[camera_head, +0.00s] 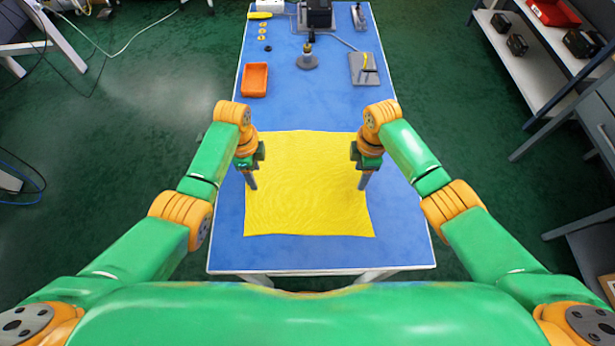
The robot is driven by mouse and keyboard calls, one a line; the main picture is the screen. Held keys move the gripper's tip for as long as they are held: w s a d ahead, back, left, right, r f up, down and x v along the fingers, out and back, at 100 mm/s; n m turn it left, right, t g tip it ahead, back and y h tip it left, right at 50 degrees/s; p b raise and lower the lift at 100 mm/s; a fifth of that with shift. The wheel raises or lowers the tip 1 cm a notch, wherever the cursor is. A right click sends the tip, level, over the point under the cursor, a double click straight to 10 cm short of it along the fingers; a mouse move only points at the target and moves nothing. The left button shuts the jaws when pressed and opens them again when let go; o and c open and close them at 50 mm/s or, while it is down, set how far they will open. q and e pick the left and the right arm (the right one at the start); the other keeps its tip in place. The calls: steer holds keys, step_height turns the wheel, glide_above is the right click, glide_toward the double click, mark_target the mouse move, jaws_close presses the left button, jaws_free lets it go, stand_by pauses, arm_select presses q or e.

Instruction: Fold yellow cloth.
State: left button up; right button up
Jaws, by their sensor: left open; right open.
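The yellow cloth (306,190) lies spread out flat on the blue table, with small ripples on its lower left part. My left gripper (252,184) is open at the cloth's left edge, pointing down. My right gripper (364,184) is open at the cloth's right edge, also pointing down. Both look empty. I cannot tell whether the fingertips touch the cloth.
The blue table (315,110) is clear just behind the cloth. Further back are an orange tray (255,80), a grey round-based fitting (307,60), a grey plate (363,69) and a black device (318,15). A shelf (530,70) stands at the right.

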arm_select(q)
steer(key=shift+s, duration=0.15)
steer(key=shift+c, duration=1.3)
arm_select(e)
steer(key=shift+s, duration=0.15)
steer(key=shift+c, duration=1.3)
arm_select(q)
steer(key=shift+f, duration=0.1)
jaws_close()
arm_select(e)
steer(key=shift+f, duration=0.1)
jaws_close()
